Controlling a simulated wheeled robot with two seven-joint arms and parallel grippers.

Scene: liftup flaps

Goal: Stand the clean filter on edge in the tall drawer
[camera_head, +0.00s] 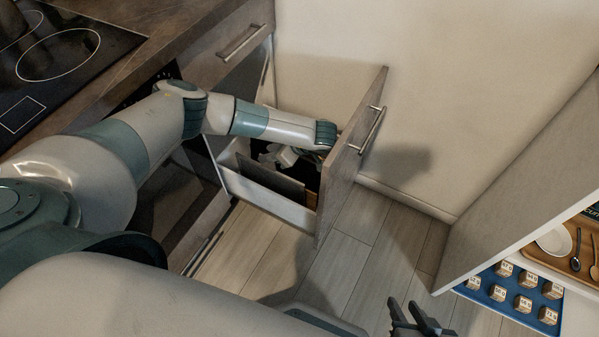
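The tall drawer (265,205) is pulled out below the counter, with its grey front (349,165) and bar handle at the right. A flat dark grey panel (270,179), which looks like the filter, stands on edge inside, tilted, near the drawer's front-side wall. My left arm reaches over the drawer, and my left gripper (279,157) is down inside it, just behind the panel's upper edge. Its fingertips are hidden, so I cannot tell whether it touches the panel. My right gripper (419,316) is at the bottom edge, its dark fingers apart and empty.
A brown item (311,198) shows inside the drawer near its front. A cooktop (55,60) is set in the counter at upper left. At right, an open unit holds a blue tray (512,293) of several small labelled blocks and a wooden tray (570,262). The floor between is clear.

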